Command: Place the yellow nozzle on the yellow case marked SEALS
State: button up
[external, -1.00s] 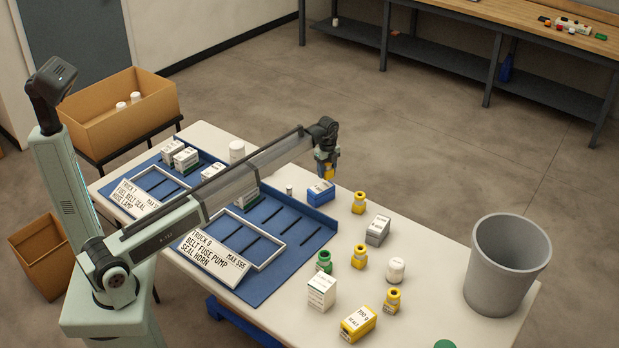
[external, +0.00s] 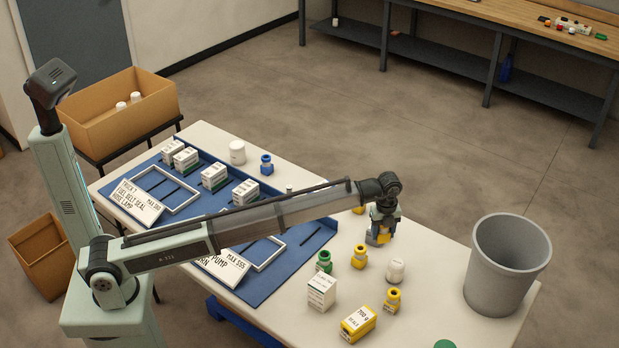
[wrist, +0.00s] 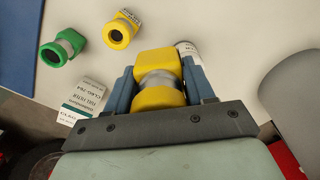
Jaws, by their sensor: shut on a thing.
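My gripper (external: 381,230) is shut on a yellow nozzle (wrist: 158,65) with a silver band, held between the blue fingers in the wrist view. In the external view a little of its yellow shows below the gripper, above the table's right half. The yellow case marked SEALS (external: 358,324) lies on the table near the front edge, below and left of the gripper in the picture. The case has a white label and nothing on top. I cannot make it out in the wrist view.
Yellow nozzles (external: 358,257) (external: 392,300), a green nozzle (external: 324,262), a white box (external: 321,291) and a white bottle (external: 395,270) stand around the case. A grey bin (external: 507,265) is at the right. My arm crosses the blue mat (external: 240,290).

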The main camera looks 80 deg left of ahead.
jog(key=s+d+r+m, duration=0.1)
jog(key=d, duration=1.1)
jog(key=r+m, duration=0.2)
jog(key=m, duration=0.6)
send_over(359, 318)
jog(key=shift+f, duration=5.15)
jog(key=shift+f, duration=0.1)
jog(key=o, duration=1.3)
